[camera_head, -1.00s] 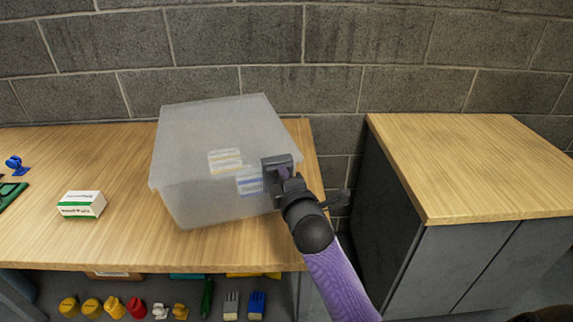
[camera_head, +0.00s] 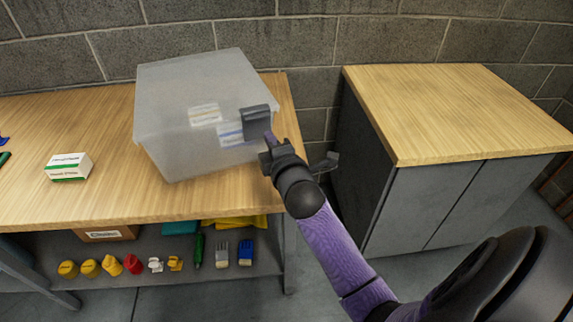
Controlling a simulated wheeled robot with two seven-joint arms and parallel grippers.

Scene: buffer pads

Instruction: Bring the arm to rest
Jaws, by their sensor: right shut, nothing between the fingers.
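My right gripper (camera_head: 258,124) is shut and empty. It is in front of the right side of a translucent plastic bin (camera_head: 160,115), and I cannot tell whether it touches the bin. My purple right arm (camera_head: 335,245) comes in from the lower right. Two small labelled boxes, one with yellow marks (camera_head: 205,114) and one with blue marks (camera_head: 232,134), show in the bin area. My left gripper is not in view.
The bin stands on a wooden workbench (camera_head: 100,205). A white and green box (camera_head: 68,167) lies to its left. A shelf below (camera_head: 160,285) holds gloves and several small coloured items. A grey cabinet (camera_head: 440,110) with a clear wooden top stands at right.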

